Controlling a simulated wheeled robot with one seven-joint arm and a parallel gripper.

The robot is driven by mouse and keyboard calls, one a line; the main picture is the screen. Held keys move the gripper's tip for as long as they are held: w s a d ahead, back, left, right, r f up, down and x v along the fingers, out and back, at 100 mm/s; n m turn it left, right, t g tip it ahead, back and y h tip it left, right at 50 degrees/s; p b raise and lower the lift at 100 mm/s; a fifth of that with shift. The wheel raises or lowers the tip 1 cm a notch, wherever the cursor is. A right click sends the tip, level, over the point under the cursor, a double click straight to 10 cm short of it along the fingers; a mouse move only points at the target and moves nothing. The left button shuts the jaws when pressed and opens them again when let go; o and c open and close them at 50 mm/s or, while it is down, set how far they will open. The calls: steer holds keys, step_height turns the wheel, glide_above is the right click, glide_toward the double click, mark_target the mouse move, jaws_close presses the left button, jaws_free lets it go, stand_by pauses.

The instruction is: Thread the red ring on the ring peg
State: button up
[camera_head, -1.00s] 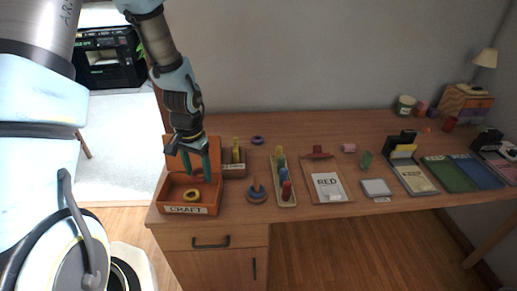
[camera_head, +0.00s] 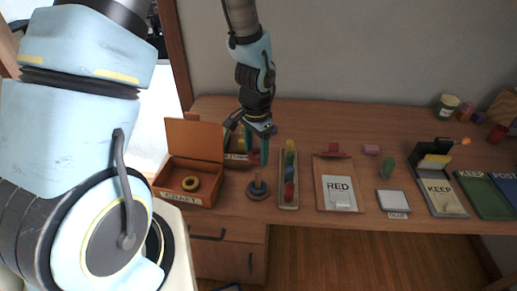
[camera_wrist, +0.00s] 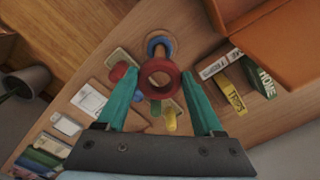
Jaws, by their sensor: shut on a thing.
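The red ring (camera_wrist: 147,82) is held between the two green fingers of my gripper (camera_wrist: 159,75); its hole faces the wrist camera. In the head view my gripper (camera_head: 257,158) hangs fingers down above the ring peg (camera_head: 258,181), and the ring shows as a small red patch between the fingers.
A small box partly hides behind my gripper.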

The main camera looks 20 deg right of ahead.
mark_target(256, 178)
steer(key=shift+f, duration=0.2)
steer(key=shift+f+b, duration=4.6)
steer(key=shift+f, duration=1.15)
steer(key=o, duration=1.3)
steer(key=shift+r, duration=0.1)
step_height(256, 178, up, 11)
steer(key=shift+f+b, duration=0.2)
steer(key=shift+b, duration=0.45)
